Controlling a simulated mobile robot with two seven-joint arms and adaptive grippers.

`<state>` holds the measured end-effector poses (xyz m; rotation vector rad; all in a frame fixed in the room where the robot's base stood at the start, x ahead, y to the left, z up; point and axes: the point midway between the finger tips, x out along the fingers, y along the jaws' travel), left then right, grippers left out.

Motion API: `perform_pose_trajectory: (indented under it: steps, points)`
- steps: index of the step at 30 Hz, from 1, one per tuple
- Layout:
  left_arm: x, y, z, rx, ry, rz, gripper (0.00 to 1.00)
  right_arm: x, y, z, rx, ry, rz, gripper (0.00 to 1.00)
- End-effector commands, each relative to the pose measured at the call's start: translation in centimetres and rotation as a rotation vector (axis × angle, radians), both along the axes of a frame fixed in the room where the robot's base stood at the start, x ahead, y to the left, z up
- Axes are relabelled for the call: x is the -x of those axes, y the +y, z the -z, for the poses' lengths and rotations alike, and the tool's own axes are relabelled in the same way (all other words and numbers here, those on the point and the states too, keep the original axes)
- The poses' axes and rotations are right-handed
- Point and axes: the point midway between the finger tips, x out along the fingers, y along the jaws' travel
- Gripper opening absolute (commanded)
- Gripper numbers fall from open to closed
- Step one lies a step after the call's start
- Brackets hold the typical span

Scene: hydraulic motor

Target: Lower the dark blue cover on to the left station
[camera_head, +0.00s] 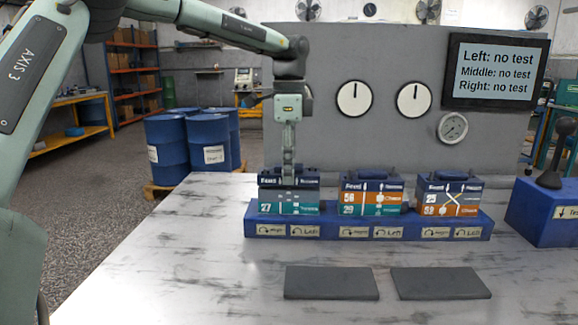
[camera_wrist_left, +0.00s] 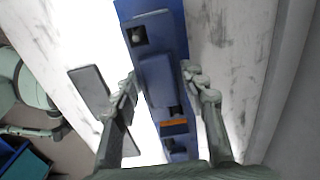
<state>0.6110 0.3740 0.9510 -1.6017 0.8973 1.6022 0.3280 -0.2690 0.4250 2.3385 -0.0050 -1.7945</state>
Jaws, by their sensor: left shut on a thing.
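My left gripper (camera_head: 289,180) points straight down over the left station (camera_head: 290,207), which has a teal label with 27. It is shut on the dark blue cover (camera_head: 268,180), at the top of that station. In the left wrist view, the fingers stand on either side of the long blue cover (camera_wrist_left: 157,80). The cover looks level and in line with the station. A grey band shows between the cover and the teal label. I cannot tell whether the cover touches the station below. My right gripper cannot be made out in either view.
The middle station (camera_head: 371,200) and right station (camera_head: 450,200) have dark blue tops and share the blue base (camera_head: 342,231). Two dark grey pads (camera_head: 331,283) (camera_head: 440,283) lie in front. A blue lever box (camera_head: 548,212) stands right. The panel screen (camera_head: 497,72) reads "no test" for all three.

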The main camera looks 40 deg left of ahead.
Motion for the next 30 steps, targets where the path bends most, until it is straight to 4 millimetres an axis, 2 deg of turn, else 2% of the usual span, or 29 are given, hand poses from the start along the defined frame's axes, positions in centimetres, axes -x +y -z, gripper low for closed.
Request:
perform_pose_trajectory:
  steps: [18,19,24,30]
  points:
    - [-0.03,-0.02,0.87,0.0,-0.001,0.0,0.0,-0.05,0.02,0.51,0.0,-0.001,0.001,0.4]
    - [-0.03,-0.02,0.8,0.0,-0.001,0.0,0.46,-0.05,0.02,0.46,0.0,-0.001,0.001,0.4]
    - [-0.02,-0.01,0.82,0.0,-0.001,0.0,0.66,-0.04,0.01,0.46,0.0,-0.001,0.001,0.4]
    - [0.0,-0.01,0.86,0.0,0.0,0.0,0.66,-0.04,0.02,0.46,0.0,-0.001,0.001,0.4]
